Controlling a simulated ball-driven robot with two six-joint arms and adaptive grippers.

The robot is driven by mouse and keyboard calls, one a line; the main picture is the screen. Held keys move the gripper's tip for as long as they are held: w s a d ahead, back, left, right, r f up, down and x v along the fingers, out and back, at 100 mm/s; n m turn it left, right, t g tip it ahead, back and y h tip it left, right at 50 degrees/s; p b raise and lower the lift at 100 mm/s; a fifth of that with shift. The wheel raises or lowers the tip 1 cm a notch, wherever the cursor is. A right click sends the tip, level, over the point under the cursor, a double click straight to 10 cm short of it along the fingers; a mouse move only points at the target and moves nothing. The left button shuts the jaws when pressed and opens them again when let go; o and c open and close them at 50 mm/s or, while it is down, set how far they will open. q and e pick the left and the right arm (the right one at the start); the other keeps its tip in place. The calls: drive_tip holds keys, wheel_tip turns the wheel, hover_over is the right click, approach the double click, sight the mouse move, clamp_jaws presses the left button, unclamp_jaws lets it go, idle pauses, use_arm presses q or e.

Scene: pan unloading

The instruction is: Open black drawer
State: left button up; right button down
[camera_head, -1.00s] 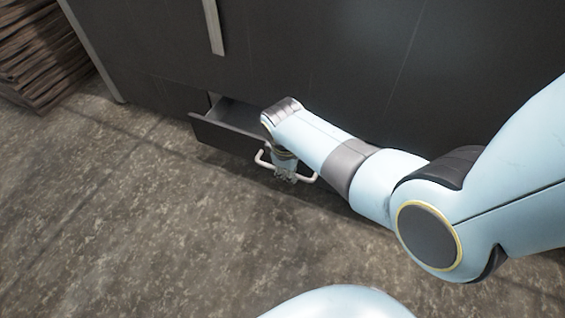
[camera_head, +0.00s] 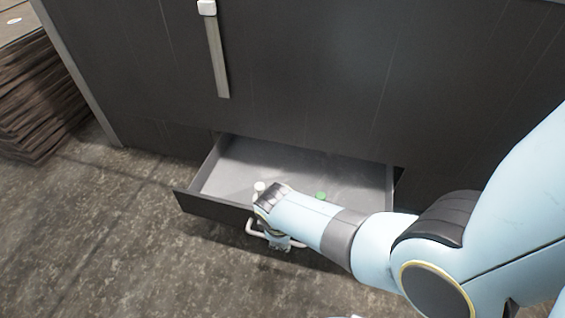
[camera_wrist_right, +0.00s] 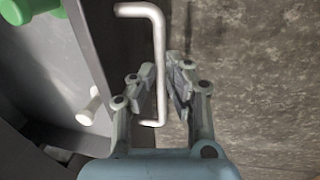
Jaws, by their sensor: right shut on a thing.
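The black drawer (camera_head: 222,208) at the bottom of the dark cabinet stands well open in the head view, its grey interior in sight. Its light bar handle (camera_head: 254,229) is on the front. My right gripper (camera_head: 278,243) is at the handle, partly hidden by my wrist. In the right wrist view the handle (camera_wrist_right: 158,60) runs between the two fingers of my right gripper (camera_wrist_right: 163,95), which is shut on it. My left gripper is in neither view.
A long vertical handle (camera_head: 217,60) is on the cabinet above. Stacked brown boards (camera_head: 40,100) stand at left. The floor ahead is clear.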

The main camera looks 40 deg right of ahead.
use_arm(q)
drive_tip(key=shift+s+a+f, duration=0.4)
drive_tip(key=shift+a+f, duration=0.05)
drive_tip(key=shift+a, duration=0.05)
use_arm(e)
drive_tip(key=shift+s+a, duration=0.65)
drive_tip(key=shift+a, duration=0.25)
drive_tip(key=c, duration=1.4)
unclamp_jaws()
drive_tip(key=shift+r, duration=0.1)
drive_tip(key=shift+s+a+r, duration=0.15)
drive_tip(key=shift+a+r, duration=0.05)
drive_tip(key=shift+r, duration=1)
drive_tip(key=shift+s+a+r, duration=0.15)
drive_tip(key=shift+r, duration=1.05)
drive_tip(key=shift+s+a+r, duration=0.15)
drive_tip(key=shift+a+r, duration=0.05)
drive_tip(key=shift+r, duration=1)
